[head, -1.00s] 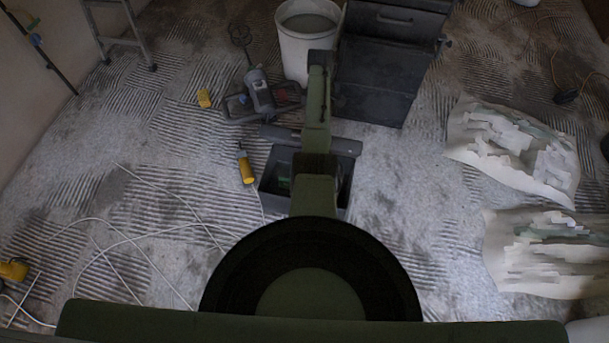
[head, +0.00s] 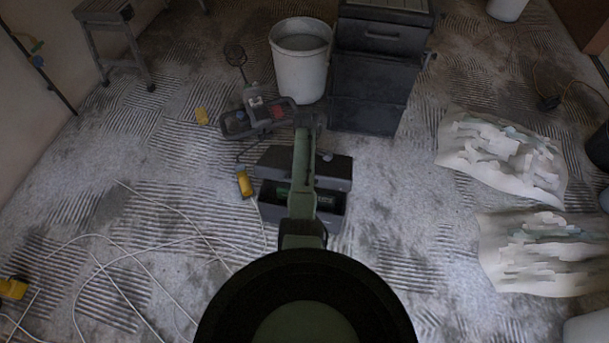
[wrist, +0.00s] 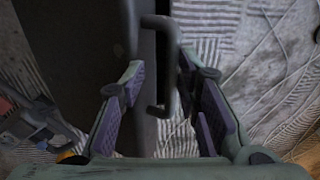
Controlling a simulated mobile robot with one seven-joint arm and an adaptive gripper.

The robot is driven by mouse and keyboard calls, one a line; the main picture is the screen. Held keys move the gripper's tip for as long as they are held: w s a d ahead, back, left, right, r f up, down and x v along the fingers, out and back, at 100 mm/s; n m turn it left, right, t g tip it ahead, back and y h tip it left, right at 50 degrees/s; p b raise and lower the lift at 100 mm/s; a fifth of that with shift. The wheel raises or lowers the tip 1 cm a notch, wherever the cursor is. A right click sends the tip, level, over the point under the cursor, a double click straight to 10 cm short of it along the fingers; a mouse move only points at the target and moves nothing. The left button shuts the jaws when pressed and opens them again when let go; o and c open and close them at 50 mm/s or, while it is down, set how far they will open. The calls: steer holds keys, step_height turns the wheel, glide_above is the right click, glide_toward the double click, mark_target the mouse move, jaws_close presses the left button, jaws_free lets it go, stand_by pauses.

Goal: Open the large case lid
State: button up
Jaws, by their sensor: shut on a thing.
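The large grey case (head: 270,212) stands on the floor in the middle of the head view. It is open, and green items show inside it. Its lid (head: 335,172) is raised along the far side; my arm covers part of it. In the wrist view the dark lid panel (wrist: 80,60) fills the upper left, with a dark bar handle (wrist: 157,111) on its right edge. My gripper (wrist: 166,75) has its purple-padded fingers on either side of this handle and is shut on it. The head view does not show the gripper, hidden by my arm.
A tool tray (head: 234,124) and a white bucket (head: 300,75) stand beyond the case, beside stacked dark boxes (head: 370,80). A yellow bottle (head: 245,184) lies left of the case. Loose white cables (head: 150,243) cover the left floor; torn sacks (head: 500,155) lie right.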

steer(key=shift+w, duration=0.15)
steer(key=shift+w+d+r+p, duration=0.1)
steer(key=shift+w+r+p, duration=0.25)
steer(key=shift+r, duration=0.35)
steer(key=shift+w+r+p, duration=0.1)
steer(key=shift+r+p, duration=0.35)
steer(key=shift+r, duration=0.3)
steer(key=shift+w+d+r+p, duration=0.1)
steer(key=shift+w+r+p, duration=0.25)
steer(key=shift+r, duration=0.35)
step_height(320, 180, up, 7)
steer(key=w+p, duration=0.2)
steer(key=p, duration=0.1)
steer(key=shift+w+d, duration=0.2)
steer(key=shift+w, duration=0.05)
steer(key=shift+r, duration=0.15)
